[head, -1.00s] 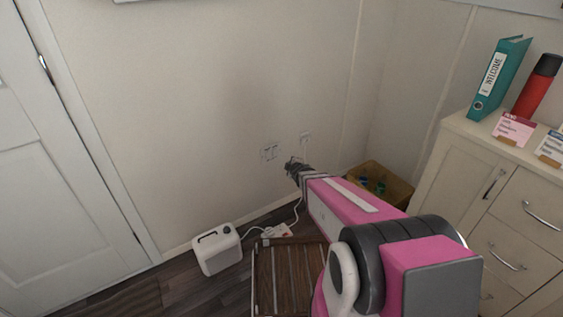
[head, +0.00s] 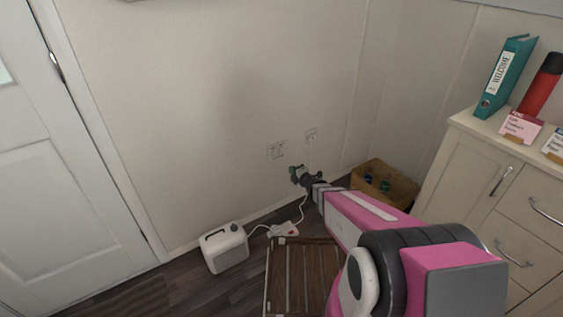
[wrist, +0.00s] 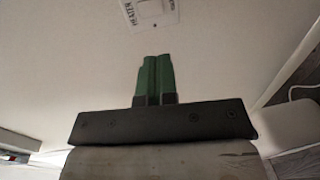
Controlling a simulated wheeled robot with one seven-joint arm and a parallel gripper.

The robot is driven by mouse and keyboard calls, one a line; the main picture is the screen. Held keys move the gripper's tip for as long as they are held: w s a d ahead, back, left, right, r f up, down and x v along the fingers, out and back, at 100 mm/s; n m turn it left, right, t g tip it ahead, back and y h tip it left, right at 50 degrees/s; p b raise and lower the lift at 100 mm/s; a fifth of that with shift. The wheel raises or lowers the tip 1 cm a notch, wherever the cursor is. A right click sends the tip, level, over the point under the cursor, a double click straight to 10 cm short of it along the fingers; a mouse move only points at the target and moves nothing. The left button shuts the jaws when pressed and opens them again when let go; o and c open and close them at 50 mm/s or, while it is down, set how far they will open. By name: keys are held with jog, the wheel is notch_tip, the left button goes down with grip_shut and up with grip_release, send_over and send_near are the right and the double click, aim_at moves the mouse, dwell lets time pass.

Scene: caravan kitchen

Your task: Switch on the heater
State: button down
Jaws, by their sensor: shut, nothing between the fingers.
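The heater (head: 225,249) is a white box with a dark handle slot, standing on the floor by the wall. A white cable runs from it to a white power strip (head: 285,229). Two wall plates sit low on the wall, a wider left one (head: 277,150) and a smaller right one (head: 311,135). In the wrist view, a wall plate labelled "HEATER" (wrist: 152,12) is at the top edge, partly cut off, beyond my fingertips. My gripper (head: 294,172) is below the wall plates; its green fingers (wrist: 155,58) are together and empty. Contact with the wall cannot be told.
A slatted wooden piece (head: 300,275) is on the floor below my arm. A yellowish bin (head: 388,188) stands in the corner. A cream cabinet (head: 455,160) with a teal binder (head: 505,78) and red bottle (head: 540,86) is at right. A white door (head: 70,190) is at left.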

aim_at(275, 156)
jog(key=x, duration=1.4)
jog(key=shift+w+a, duration=0.1)
jog(key=shift+a, duration=0.1)
jog(key=shift+s+d+f, duration=0.1)
jog(key=shift+s+d, duration=0.25)
jog(key=shift+s, duration=0.1)
jog(key=s+d+f, duration=0.1)
jog(key=s+d, duration=0.6)
jog(key=s, duration=0.3)
jog(key=shift+s+f, duration=0.3)
jog(key=shift+s, duration=0.05)
jog(key=shift+d, duration=0.15)
